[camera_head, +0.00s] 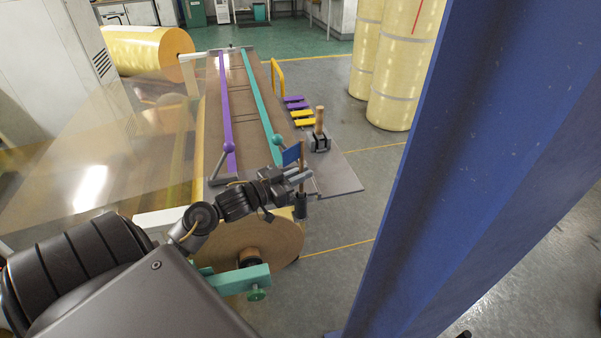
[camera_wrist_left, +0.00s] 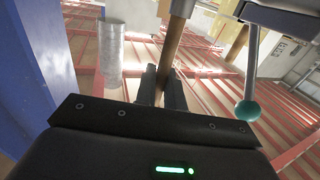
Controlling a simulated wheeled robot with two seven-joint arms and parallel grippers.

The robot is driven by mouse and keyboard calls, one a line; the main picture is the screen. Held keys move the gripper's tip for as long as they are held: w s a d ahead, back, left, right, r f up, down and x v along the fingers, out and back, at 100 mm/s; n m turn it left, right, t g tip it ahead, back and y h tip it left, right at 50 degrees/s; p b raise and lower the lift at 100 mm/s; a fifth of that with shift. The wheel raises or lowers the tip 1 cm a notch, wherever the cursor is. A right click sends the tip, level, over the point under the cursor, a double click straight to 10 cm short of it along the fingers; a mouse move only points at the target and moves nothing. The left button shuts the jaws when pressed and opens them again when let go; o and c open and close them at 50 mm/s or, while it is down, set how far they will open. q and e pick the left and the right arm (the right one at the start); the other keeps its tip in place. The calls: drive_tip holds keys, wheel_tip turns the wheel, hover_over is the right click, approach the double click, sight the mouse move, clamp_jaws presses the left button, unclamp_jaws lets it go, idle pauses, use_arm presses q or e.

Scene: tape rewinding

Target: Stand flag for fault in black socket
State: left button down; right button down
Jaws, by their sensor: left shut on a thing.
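My left gripper (camera_head: 300,178) is shut on the wooden stick of the blue flag (camera_head: 291,155), near the front right of the table. The stick is upright, with the blue cloth above the fingers. A dark cylinder (camera_head: 301,208), which looks like the black socket, is directly below at the plate's edge. The stick's lower end meets its top in the picture; I cannot tell whether it is inside. My right gripper is not in view.
A dark block with a wooden handle (camera_head: 319,122) stands behind the flag. Purple and yellow pieces (camera_head: 301,118) lie beyond it. A blue column (camera_head: 470,150) fills the right side.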

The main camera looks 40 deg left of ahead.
use_arm(q)
drive_tip(key=c, duration=1.4)
unclamp_jaws()
drive_tip(key=shift+f, duration=0.1)
drive_tip(key=b+v, duration=0.2)
drive_tip(key=v, duration=0.9)
drive_tip(key=shift+w, duration=0.1)
